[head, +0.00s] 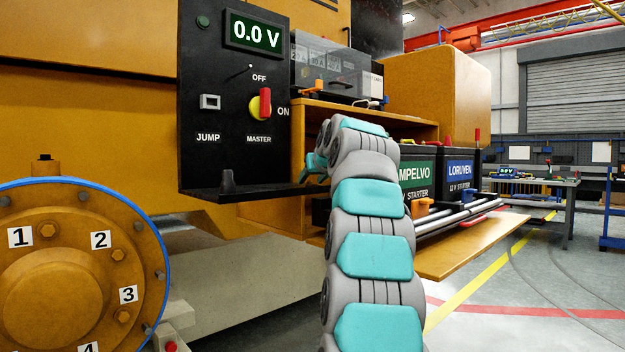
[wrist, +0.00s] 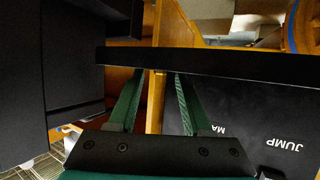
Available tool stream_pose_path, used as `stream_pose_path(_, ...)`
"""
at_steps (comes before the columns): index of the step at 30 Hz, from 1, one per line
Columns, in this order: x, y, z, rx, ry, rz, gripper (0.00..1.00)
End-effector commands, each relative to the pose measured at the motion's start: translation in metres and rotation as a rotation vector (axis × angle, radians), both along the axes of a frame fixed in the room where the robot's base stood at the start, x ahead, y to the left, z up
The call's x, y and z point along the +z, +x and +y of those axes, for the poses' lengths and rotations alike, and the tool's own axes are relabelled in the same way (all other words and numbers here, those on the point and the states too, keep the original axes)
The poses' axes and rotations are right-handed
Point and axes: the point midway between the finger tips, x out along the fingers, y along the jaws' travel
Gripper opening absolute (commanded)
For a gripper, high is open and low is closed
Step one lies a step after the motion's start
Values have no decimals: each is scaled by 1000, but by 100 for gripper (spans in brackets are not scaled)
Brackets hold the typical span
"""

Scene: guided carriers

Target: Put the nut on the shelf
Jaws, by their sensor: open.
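I cannot tell which one is meant. A black shelf (head: 275,192) juts out under the switch panel, with a small dark upright piece (head: 228,182) at its left end. My gripper (head: 314,168) is at the shelf's right end in the head view, partly hidden by my wrist. In the wrist view my gripper (wrist: 158,76) is open with no nut seen between its green fingers; a black edge (wrist: 230,68) crosses just past the fingertips.
The hub (head: 70,280) with a blue rim stands at left. The black panel (head: 232,120) has a red master switch (head: 265,103). The floor at right is open.

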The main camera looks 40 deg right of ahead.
Motion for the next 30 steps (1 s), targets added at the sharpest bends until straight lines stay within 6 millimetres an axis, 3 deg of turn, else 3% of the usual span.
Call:
stream_pose_path(7,3,-1,0,0,0,-1,49)
stream_pose_path(14,11,-19,8,1,-1,-3,49)
stream_pose_path(30,46,-98,40,0,0,-1,49)
